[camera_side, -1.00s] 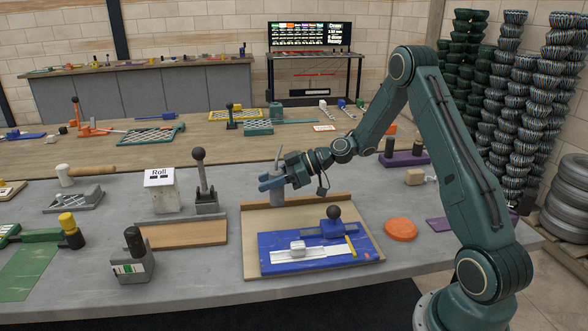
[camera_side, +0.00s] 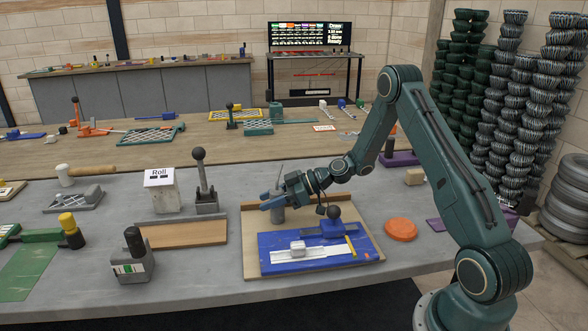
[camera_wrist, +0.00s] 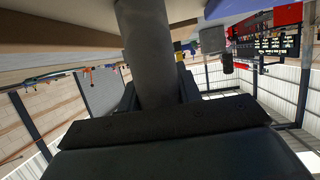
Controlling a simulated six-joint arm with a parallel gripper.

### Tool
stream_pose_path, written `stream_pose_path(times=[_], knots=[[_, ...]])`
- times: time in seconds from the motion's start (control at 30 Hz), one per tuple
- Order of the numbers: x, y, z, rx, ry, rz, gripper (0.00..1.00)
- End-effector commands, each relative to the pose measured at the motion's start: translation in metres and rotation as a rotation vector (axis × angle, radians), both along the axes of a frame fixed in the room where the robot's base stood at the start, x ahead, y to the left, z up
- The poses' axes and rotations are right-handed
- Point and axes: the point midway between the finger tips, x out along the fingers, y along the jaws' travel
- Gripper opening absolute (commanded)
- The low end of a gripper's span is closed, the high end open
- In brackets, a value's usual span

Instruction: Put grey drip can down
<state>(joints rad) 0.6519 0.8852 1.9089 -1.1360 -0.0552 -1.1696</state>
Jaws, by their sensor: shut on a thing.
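The grey drip can (camera_side: 278,214) stands upright behind the blue board, with its thin spout pointing up. It is at or just above the bench; I cannot tell whether its base touches. My gripper (camera_side: 270,201) is shut around the can's body, coming from the right. In the wrist view the can (camera_wrist: 150,50) is a grey cylinder running up from between the dark jaws (camera_wrist: 155,100). The jaws hide part of the can.
A tan board with a blue fixture (camera_side: 285,262) lies in front, with a wooden strip (camera_side: 335,198) along its back. A lever stand (camera_side: 206,200) and white Roll box (camera_side: 161,190) stand to the left. An orange disc (camera_side: 400,229) lies to the right.

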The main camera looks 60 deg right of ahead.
Motion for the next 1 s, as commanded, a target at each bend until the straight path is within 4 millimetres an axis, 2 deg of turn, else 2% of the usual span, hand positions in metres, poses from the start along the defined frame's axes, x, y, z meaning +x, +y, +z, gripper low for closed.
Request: stream_pose_path(times=[0.37, 0.4, 0.47, 0.5, 1.0], knots=[[0.0003, -0.0001, -0.0028, 0.0, -0.001, -0.001, 0.07], [0.0003, -0.0002, -0.0027, 0.0, 0.0, -0.001, 0.42], [0.0002, -0.0001, -0.0026, 0.0, 0.0, 0.0, 0.54], [0.0002, -0.0001, -0.0026, 0.0, 0.0, 0.0, 0.56], [-0.0032, -0.0038, 0.0024, 0.0, 0.0, -0.002, 0.56]])
